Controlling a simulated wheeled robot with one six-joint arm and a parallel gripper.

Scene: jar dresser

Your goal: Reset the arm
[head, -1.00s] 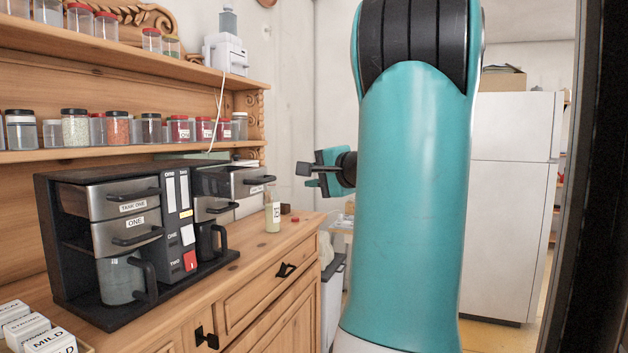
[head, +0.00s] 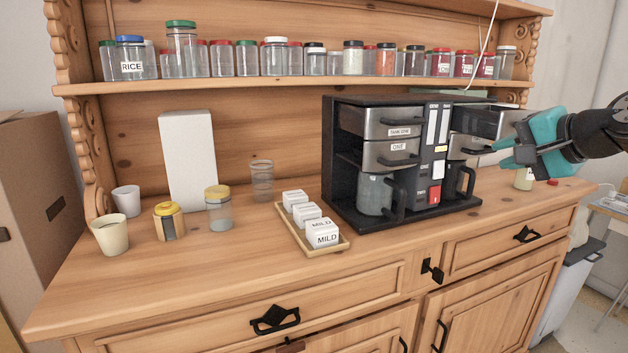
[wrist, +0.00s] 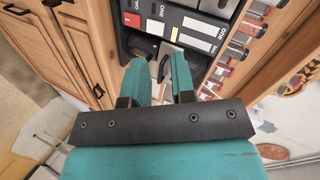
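My gripper (head: 506,152) is at the right in the head view, on the black and teal arm. Its fingers point left, in front of the right side of the coffee machine (head: 343,154). In the wrist view, the two teal fingers (wrist: 160,72) stand apart with a gap between them. I see nothing held in that gap; the dark machine shows beyond it. In the head view I cannot tell whether the fingers touch the machine. The gripper hides part of its right-hand drawer.
The wooden dresser top (head: 200,285) carries a tray (head: 303,240) of labelled white blocks, a yellow-lidded jar (head: 218,209), cups and a white box (head: 188,160). A small jar (head: 524,180) and a red lid (head: 552,182) are below the gripper. Jars line the shelf (head: 290,83).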

